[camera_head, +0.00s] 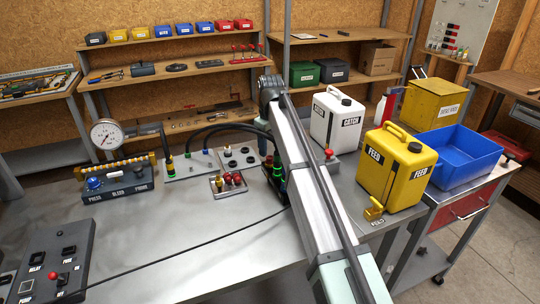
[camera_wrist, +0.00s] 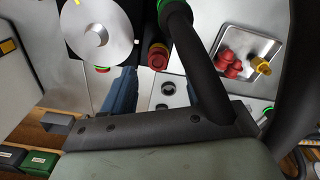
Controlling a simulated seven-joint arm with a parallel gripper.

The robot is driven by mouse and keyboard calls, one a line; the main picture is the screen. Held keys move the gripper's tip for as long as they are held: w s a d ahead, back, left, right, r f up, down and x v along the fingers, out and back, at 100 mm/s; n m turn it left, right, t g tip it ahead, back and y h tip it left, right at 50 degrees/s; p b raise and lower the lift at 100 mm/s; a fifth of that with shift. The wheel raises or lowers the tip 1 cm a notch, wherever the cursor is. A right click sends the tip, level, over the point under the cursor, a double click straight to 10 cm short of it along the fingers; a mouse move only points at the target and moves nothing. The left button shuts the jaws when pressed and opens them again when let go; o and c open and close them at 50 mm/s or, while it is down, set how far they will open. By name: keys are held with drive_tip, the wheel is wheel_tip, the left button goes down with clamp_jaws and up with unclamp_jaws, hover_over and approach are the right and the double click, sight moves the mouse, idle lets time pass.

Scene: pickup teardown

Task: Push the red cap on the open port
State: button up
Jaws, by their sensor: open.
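Red caps sit clustered in a small metal tray (camera_head: 216,194) on the bench. In the wrist view the red caps (camera_wrist: 229,64) are at the upper right, with a yellow cap (camera_wrist: 260,65) beside them in the tray. Dark round ports (camera_wrist: 168,88) show on a light plate near the middle of the wrist view. I cannot tell which port is the open one. My gripper (camera_wrist: 150,128) shows as a dark bolted mount across the lower wrist view; it is open, and no cap is seen in it. My arm hides its fingertips in the head view.
Black hoses (camera_head: 222,128) arch over the fittings; one crosses near my gripper (camera_wrist: 204,80). A gauge (camera_head: 106,134) and a labelled control box (camera_head: 118,184) stand left. White (camera_head: 337,118) and yellow (camera_head: 396,170) jugs and a blue bin (camera_head: 466,155) stand right. The front bench is mostly clear.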

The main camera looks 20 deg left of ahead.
sight(270, 157)
wheel_tip(270, 157, up, 8)
drive_tip(key=shift+r, duration=0.3)
drive_tip(key=shift+c, duration=0.6)
drive_tip(key=shift+w, duration=0.1)
drive_tip(key=shift+c, duration=0.7)
wheel_tip(270, 157, down, 3)
drive_tip(key=shift+w+a+f+m, duration=0.1)
drive_tip(key=shift+a+f+m, duration=0.05)
drive_tip(key=shift+m, duration=0.15)
drive_tip(key=c, duration=0.4)
drive_tip(key=m, duration=0.3)
drive_tip(key=shift+f, duration=0.3)
clamp_jaws()
drive_tip(key=m, duration=0.4)
drive_tip(key=shift+w+f, duration=0.1)
drive_tip(key=shift+f, duration=0.1)
drive_tip(key=m, duration=0.5)
drive_tip(key=shift+a+m, duration=0.1)
drive_tip(key=shift+m, duration=0.3)
drive_tip(key=m, duration=0.8)
drive_tip(key=shift+m, duration=0.4)
drive_tip(key=shift+f, duration=0.1)
